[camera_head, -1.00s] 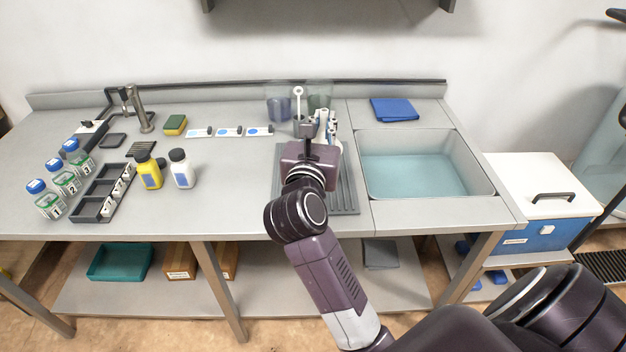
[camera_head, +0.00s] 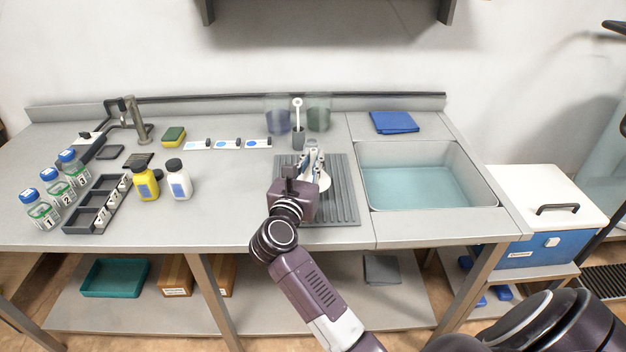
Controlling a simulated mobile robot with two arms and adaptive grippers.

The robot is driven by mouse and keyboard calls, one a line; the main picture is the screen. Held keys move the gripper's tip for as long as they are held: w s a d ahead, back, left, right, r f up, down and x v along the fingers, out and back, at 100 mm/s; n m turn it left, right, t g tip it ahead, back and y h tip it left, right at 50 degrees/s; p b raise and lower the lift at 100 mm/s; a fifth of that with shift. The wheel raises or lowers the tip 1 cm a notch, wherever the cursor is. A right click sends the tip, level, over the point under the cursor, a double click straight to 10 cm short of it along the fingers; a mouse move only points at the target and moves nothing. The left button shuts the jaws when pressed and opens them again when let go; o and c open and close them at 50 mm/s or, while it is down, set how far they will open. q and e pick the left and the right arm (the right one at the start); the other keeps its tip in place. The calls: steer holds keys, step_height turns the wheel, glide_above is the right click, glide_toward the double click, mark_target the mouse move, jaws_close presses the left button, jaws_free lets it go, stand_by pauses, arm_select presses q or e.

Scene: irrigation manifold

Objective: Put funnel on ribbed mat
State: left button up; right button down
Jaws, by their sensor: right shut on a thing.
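The ribbed mat (camera_head: 346,207) is a dark grey grooved pad on the counter, just left of the sink. My right gripper (camera_head: 316,165) is low over the mat's middle and shut on a pale thing, which looks like the white funnel (camera_head: 323,181). The fingers and gripper body hide much of the funnel. I cannot tell whether it touches the mat. My left gripper is not in view.
A brush in a dark holder (camera_head: 298,138) and two clear beakers (camera_head: 318,114) stand behind the mat. The sink (camera_head: 425,186) lies to the right. A yellow bottle (camera_head: 146,184) and a white bottle (camera_head: 179,184) stand left. The counter between them and the mat is clear.

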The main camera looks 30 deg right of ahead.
step_height(320, 180, down, 6)
steer(key=shift+f, duration=0.1)
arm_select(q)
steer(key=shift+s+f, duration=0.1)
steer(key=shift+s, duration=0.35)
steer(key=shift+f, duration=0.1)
arm_select(e)
steer(key=shift+f+b, duration=0.2)
steer(key=shift+b, duration=0.15)
steer(key=c, duration=2)
jaws_free()
steer(key=shift+r, duration=0.1)
steer(key=shift+o, duration=0.2)
